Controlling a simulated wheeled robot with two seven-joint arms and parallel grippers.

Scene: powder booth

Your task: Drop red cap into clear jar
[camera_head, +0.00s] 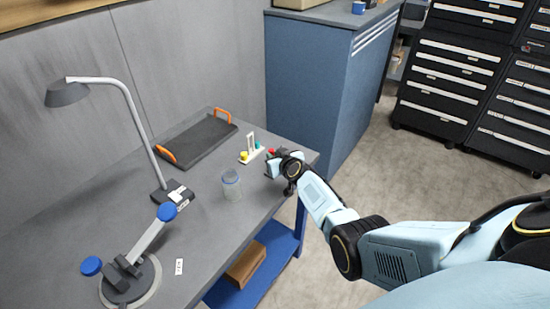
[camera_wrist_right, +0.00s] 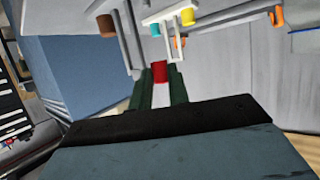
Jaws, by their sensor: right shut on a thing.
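The red cap (camera_wrist_right: 160,70) is between the fingertips of my right gripper (camera_wrist_right: 161,84) in the right wrist view. In the head view a bit of the red cap (camera_head: 271,151) shows beside the right gripper (camera_head: 274,162), near the table's right end. The right gripper is shut on the cap. The clear jar (camera_head: 232,186) stands upright on the grey table, to the left of the right gripper and nearer the camera. The jar does not show clearly in the right wrist view. My left gripper is not in view.
A white rack with yellow and teal caps (camera_head: 249,148) stands just behind the right gripper. A dark tray with orange handles (camera_head: 196,140) lies at the back. A desk lamp (camera_head: 135,90) and a round-based stand with blue knobs (camera_head: 131,282) are at left. Bare table (camera_head: 215,235) lies in front of the jar.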

